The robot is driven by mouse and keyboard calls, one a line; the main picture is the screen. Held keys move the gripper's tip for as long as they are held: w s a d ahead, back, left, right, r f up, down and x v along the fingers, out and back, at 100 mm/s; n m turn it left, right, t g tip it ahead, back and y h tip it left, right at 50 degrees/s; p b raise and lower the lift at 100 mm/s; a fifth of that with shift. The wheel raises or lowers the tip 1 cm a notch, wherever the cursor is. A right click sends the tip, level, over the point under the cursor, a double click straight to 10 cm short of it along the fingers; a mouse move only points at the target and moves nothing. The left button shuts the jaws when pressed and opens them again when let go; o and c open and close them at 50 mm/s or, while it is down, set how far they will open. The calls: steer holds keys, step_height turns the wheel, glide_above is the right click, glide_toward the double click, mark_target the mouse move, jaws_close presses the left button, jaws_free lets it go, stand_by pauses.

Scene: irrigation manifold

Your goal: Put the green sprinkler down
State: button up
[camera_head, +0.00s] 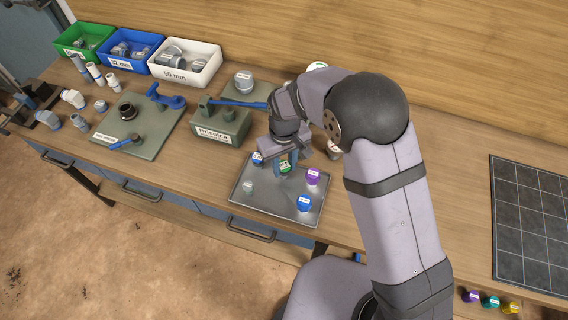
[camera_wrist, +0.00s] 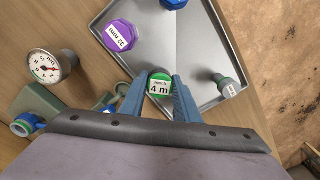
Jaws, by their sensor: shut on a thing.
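The green sprinkler (camera_wrist: 160,84) has a green cap with a white label reading 4 m. It also shows in the head view (camera_head: 284,167). My gripper (camera_wrist: 159,88) is shut on it, with a blue finger on each side. In the head view my gripper (camera_head: 286,163) is over the grey metal tray (camera_head: 262,203). I cannot tell whether the sprinkler touches the tray floor. Its lower part is hidden.
On the tray are a purple 32 mm cap (camera_wrist: 120,36), a blue cap (camera_head: 304,203) and a grey-green sprinkler (camera_wrist: 225,84). A pressure gauge (camera_wrist: 48,66) stands beside the tray. A green block (camera_head: 221,122) stands behind it. The tray's front middle is clear.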

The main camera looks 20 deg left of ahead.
mark_target(285, 165)
steer(key=o, duration=1)
steer(key=shift+f, duration=0.1)
steer(key=shift+o, duration=0.2)
step_height(285, 165, up, 12)
steer(key=b, duration=0.3)
steer(key=shift+r+b, duration=0.2)
steer(key=shift+b, duration=0.15)
steer(key=shift+d, duration=0.1)
steer(key=s+d+f+m, duration=0.2)
steer(key=d+m, duration=0.3)
steer(key=d, duration=1.4)
steer(key=s+d+f+m, duration=0.3)
steer(key=s+d+m, duration=0.1)
steer(key=s+d, duration=0.5)
steer(key=shift+s+d+f, duration=0.2)
steer(key=shift+d+f, duration=0.05)
steer(key=shift+d, duration=0.65)
